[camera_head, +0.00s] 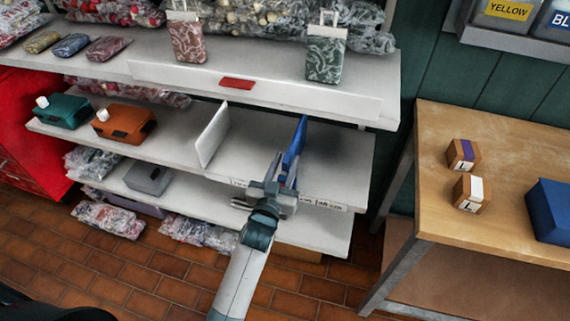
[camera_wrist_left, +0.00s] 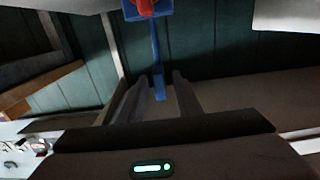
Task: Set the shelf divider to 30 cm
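A blue divider panel (camera_head: 296,142) stands upright on the middle shelf (camera_head: 340,158), right of a fixed-looking white panel (camera_head: 212,136). My left gripper (camera_head: 280,172) is at the shelf's front edge, at the near end of the blue divider. In the left wrist view the divider (camera_wrist_left: 156,50) shows edge-on, with its near end between my two fingers (camera_wrist_left: 160,95). Gaps show on both sides, so the gripper looks open. A red part (camera_wrist_left: 145,6) sits on the divider's blue end at the top of that view. Printed marks (camera_head: 325,201) run along the shelf's front edge, partly hidden by my gripper. My right gripper is not in view.
Teal (camera_head: 64,111) and orange (camera_head: 124,123) containers stand left on the middle shelf. The upper shelf (camera_head: 260,90) overhangs it. A wooden table (camera_head: 500,130) with small boxes stands right. The shelf is clear either side of the blue divider.

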